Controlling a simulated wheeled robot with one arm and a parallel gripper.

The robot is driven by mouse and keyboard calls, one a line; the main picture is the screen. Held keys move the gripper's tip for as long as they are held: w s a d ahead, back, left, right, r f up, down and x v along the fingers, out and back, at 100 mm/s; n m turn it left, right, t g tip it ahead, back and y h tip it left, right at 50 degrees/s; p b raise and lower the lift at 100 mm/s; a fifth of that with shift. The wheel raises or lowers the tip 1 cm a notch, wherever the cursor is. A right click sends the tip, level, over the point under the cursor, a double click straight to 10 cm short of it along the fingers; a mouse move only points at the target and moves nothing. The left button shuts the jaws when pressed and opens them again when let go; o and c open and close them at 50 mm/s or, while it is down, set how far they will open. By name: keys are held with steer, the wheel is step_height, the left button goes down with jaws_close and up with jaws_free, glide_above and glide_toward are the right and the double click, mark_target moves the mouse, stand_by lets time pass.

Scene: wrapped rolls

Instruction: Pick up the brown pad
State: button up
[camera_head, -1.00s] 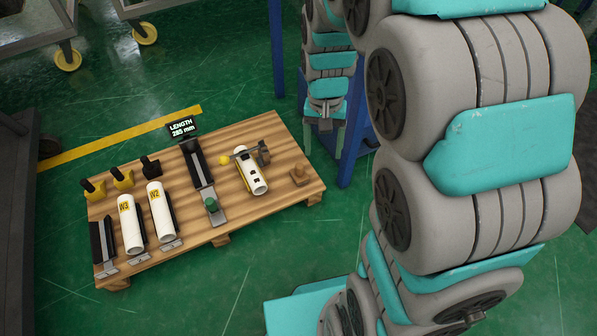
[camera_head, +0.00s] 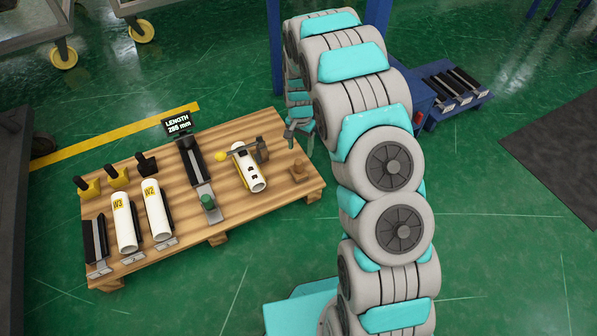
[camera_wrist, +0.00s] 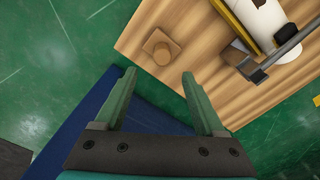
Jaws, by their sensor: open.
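The brown pad (camera_head: 298,170) is a small wooden square block with a round knob on top. It sits near the right end of the wooden pallet table (camera_head: 235,208). In the wrist view the pad (camera_wrist: 160,47) lies at the table corner, ahead of and between the fingers. My gripper (camera_head: 301,133) hangs just behind the pad in the head view. My gripper (camera_wrist: 158,78) is open and empty in the wrist view, its green fingers apart and not touching the pad.
A white roll (camera_head: 248,167) with a clamp lies left of the pad. Rolls W3 (camera_head: 124,225) and W2 (camera_head: 157,210), a length gauge (camera_head: 196,172) and yellow and black stamps (camera_head: 117,176) occupy the left side. A blue frame (camera_head: 272,40) stands behind my arm.

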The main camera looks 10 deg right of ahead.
mark_target(299, 161)
steer(key=shift+s+a+f, duration=0.1)
steer(key=shift+a+f, duration=0.1)
steer(key=shift+f, duration=1.75)
steer(key=shift+a+f, duration=0.15)
steer(key=shift+f, duration=1.8)
jaws_close()
